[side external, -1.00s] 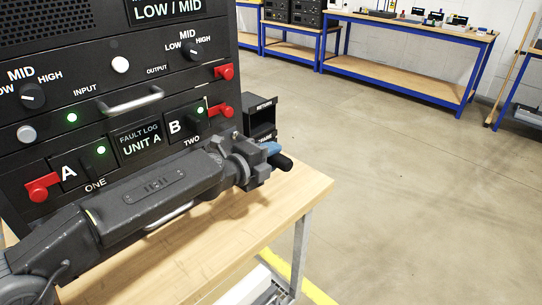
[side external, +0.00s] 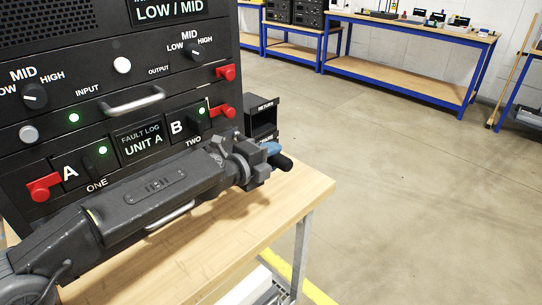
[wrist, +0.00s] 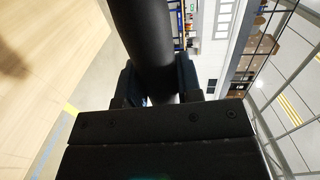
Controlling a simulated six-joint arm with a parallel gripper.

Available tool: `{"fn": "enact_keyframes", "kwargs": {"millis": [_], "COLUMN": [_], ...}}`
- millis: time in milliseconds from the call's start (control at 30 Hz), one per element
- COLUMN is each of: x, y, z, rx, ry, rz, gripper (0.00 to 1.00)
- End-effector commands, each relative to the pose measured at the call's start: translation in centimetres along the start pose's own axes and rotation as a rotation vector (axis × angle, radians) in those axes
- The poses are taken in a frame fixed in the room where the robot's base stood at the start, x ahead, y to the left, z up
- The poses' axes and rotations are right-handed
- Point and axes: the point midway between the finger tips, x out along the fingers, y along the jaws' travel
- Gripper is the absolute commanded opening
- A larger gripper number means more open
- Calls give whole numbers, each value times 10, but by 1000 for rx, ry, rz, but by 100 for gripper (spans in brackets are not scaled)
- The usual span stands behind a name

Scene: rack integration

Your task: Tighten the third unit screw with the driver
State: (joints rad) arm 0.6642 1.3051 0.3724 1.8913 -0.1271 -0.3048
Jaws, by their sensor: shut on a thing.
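My gripper (side external: 260,168) is in front of the rack's lower right corner, above the wooden bench. It is shut on the driver, whose black handle (side external: 284,162) and blue part (side external: 271,148) stick out to the right. In the wrist view the dark driver handle (wrist: 143,45) stands between the two jaws (wrist: 158,90). The driver's tip is not clear in either view. The rack (side external: 125,85) carries Unit A, with silver round heads (side external: 122,65) and (side external: 28,133) on its panels. I cannot tell which is the third unit screw; it may be hidden behind my arm.
Red latches (side external: 226,72) and handles (side external: 135,101) stick out from the rack front. A black bin marked RETURN (side external: 262,118) stands right of the rack. The wooden bench (side external: 290,195) ends just right of my gripper. Open floor lies beyond, with blue-framed benches (side external: 400,60) behind.

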Motion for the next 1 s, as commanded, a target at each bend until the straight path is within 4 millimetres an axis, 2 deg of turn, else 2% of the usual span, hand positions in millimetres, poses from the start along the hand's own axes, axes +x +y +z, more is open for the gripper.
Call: {"fn": "enact_keyframes", "kwargs": {"millis": [467,1000], "x": [0,0], "y": [-2,-2], "z": [1,12], "rx": [1,0], "ry": [-1,-3], "rz": [-3,-5], "gripper": [0,0]}}
